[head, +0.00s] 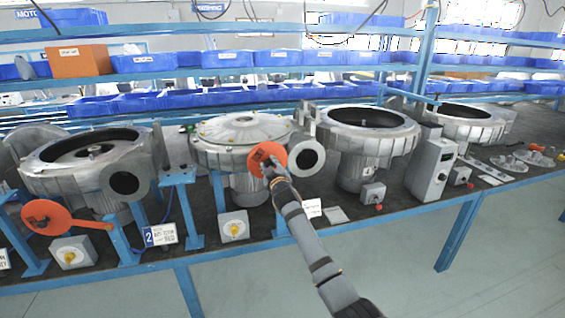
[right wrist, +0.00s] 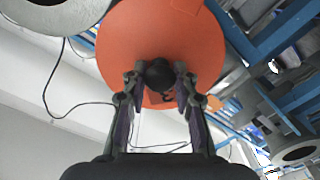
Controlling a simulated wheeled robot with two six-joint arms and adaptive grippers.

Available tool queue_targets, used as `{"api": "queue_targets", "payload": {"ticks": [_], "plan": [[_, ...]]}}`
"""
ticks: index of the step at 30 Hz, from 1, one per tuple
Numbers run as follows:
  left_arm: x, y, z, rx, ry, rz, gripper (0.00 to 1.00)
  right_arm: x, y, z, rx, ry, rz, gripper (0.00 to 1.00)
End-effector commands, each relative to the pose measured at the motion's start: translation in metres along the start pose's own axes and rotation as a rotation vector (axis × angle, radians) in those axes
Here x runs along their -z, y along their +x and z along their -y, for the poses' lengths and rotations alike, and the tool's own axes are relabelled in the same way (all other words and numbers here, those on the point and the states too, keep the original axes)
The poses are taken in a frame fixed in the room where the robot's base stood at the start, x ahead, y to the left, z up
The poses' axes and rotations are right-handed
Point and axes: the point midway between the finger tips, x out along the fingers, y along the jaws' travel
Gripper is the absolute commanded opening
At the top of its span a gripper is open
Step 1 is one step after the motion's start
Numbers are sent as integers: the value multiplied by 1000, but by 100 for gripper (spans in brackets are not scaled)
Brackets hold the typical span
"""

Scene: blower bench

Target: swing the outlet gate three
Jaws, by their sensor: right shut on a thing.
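An orange disc-shaped gate (head: 262,156) stands at the front of the second blower from the left (head: 242,130), just left of its round outlet (head: 307,158). The outlet's dark opening shows uncovered. My right gripper (head: 270,169) reaches up to the disc from the front. In the right wrist view the orange disc (right wrist: 125,45) fills the upper middle, and my right gripper (right wrist: 160,78) is shut on its dark round knob (right wrist: 160,72). The number on the card below this outlet (head: 312,208) is too small to read. My left gripper is out of view.
Another orange gate (head: 45,217) hangs left of the leftmost blower's open outlet (head: 125,182), near a card marked 2 (head: 160,235). A switch box with a yellow knob (head: 233,226) stands below the held gate. Blue posts (head: 218,200) rise from the bench close by.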

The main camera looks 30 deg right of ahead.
Motion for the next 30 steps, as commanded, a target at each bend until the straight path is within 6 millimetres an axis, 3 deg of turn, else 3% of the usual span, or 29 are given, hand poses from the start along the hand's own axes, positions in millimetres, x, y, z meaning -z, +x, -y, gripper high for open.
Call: {"api": "queue_targets", "payload": {"ticks": [10,18,30], "plan": [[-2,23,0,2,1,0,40,9,0,66,0,-323,-4,0],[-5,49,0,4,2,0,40,1,0,113,1,-570,-2,0],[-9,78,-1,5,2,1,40,-15,0,155,0,-825,-1,0]]}}
